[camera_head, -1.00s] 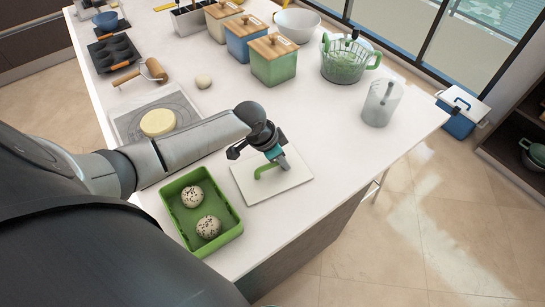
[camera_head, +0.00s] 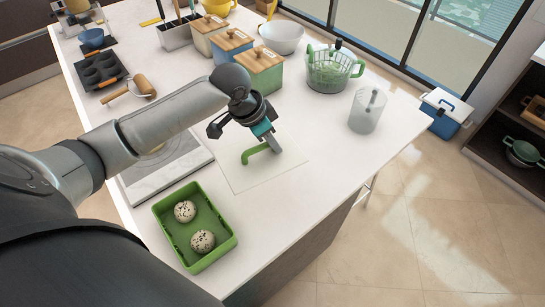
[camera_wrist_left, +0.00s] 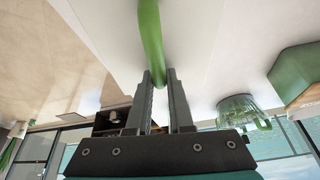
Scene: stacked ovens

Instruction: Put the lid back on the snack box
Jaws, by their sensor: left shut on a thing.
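The snack box is an open green rectangular box (camera_head: 167,207) on the counter, holding two speckled round buns (camera_head: 203,241). The lid is a pale, flat square panel (camera_head: 280,172) with a green handle (camera_head: 250,156). It is beyond the box, up and to the right of it in the head view, apart from it, and looks raised off the counter. My left gripper (camera_head: 268,146) is shut on the green handle, which also shows between the fingers in the left wrist view (camera_wrist_left: 152,40). My right gripper is not in view.
A frosted pitcher (camera_head: 366,112), a green colander (camera_head: 330,75) and wooden-lidded canisters (camera_head: 262,72) stand farther back. The counter right of the box is clear.

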